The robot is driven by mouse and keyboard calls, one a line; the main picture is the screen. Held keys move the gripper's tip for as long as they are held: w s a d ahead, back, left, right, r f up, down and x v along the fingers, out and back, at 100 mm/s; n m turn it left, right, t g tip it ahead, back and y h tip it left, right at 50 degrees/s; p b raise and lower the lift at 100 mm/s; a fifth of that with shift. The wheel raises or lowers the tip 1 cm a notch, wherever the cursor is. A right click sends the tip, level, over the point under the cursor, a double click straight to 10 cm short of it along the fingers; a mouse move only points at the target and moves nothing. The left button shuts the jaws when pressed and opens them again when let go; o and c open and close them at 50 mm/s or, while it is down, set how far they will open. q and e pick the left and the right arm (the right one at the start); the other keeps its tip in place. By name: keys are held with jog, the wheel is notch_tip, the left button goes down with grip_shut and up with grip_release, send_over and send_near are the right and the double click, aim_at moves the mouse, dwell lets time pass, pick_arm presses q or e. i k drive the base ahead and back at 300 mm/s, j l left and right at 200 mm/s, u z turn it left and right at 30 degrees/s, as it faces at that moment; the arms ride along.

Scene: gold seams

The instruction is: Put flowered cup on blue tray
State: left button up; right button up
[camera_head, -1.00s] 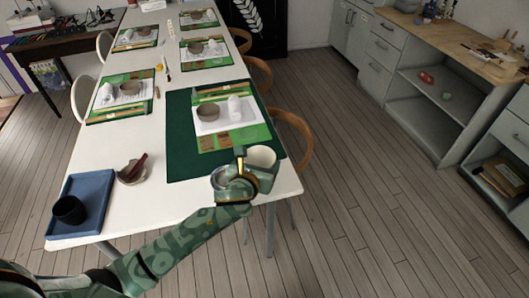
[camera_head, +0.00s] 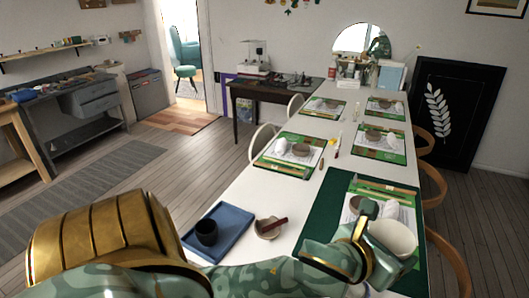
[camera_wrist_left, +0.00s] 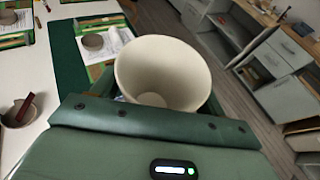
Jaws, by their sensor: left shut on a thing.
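A cream cup (camera_head: 396,238) is held by my left gripper (camera_head: 368,240) above the near end of the white table, at the right in the head view. In the left wrist view the cup (camera_wrist_left: 163,68) shows its open mouth and plain, empty inside; no flowers can be made out on it. The left gripper (camera_wrist_left: 155,100) is shut on it. The blue tray (camera_head: 231,222) lies on the table's near left corner, to the left of the cup, with a dark cup (camera_head: 206,232) standing on it. My right gripper is out of view.
A small bowl (camera_head: 268,228) with a dark red stick stands right of the tray. A green mat (camera_head: 318,217) with a craft set lies under and behind my gripper. Several similar sets line the white table (camera_head: 235,190). Chairs flank it.

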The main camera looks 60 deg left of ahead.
aim_at(227, 220)
jog(key=i+j+u, duration=0.2)
jog(key=i, duration=0.3)
jog(key=i+j+u, duration=0.15)
jog(key=i, duration=0.35)
jog(key=u, duration=1.55)
